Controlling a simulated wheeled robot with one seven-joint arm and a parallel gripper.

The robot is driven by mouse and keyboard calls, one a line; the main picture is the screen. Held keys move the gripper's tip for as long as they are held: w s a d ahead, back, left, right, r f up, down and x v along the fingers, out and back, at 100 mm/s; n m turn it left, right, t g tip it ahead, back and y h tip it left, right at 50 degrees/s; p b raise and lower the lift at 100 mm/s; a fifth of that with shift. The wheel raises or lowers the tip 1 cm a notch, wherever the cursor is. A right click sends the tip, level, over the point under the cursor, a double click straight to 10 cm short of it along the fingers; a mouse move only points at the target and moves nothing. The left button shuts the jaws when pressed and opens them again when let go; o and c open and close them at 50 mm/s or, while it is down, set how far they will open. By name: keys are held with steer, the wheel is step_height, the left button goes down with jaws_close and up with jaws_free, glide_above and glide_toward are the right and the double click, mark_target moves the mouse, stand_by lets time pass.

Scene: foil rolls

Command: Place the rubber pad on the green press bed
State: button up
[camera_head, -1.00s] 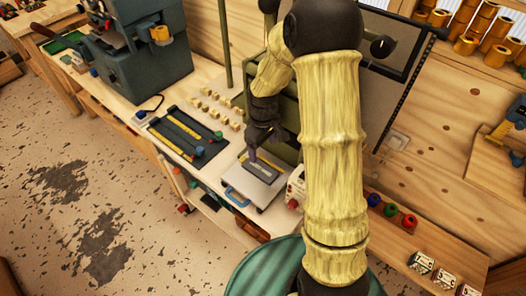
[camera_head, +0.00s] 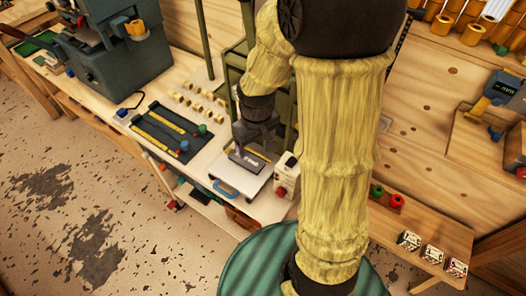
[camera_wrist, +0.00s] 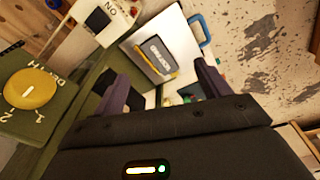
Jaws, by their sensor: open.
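My gripper (camera_wrist: 164,78) is open, with its two dark purple fingers spread apart and nothing held between them. In the head view my gripper (camera_head: 246,150) is low over a white plate (camera_head: 226,171) with a blue handle. On that plate lies a dark grey block (camera_wrist: 156,56) with raised lettering and a yellow strip along one edge; it also shows in the head view (camera_head: 251,160). A dark flat patch (camera_wrist: 104,80) on the green press body lies beside the left finger, partly hidden; I cannot tell whether it is the rubber pad. The press bed is mostly hidden by my arm.
A yellow dial (camera_wrist: 29,90) sits on the green press body. A white box (camera_head: 284,172) stands right of the plate. A dark tray (camera_head: 172,132) with yellow strips and several small yellow blocks (camera_head: 198,103) lie behind the plate on the bench.

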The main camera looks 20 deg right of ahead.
steer(key=s+r+m+t, duration=0.1)
steer(key=s+r+m, duration=0.1)
steer(key=s, duration=0.4)
steer(key=shift+s+r+m, duration=0.15)
steer(key=shift+r+m, duration=0.1)
steer(key=shift+m, duration=0.25)
stand_by(0.5)
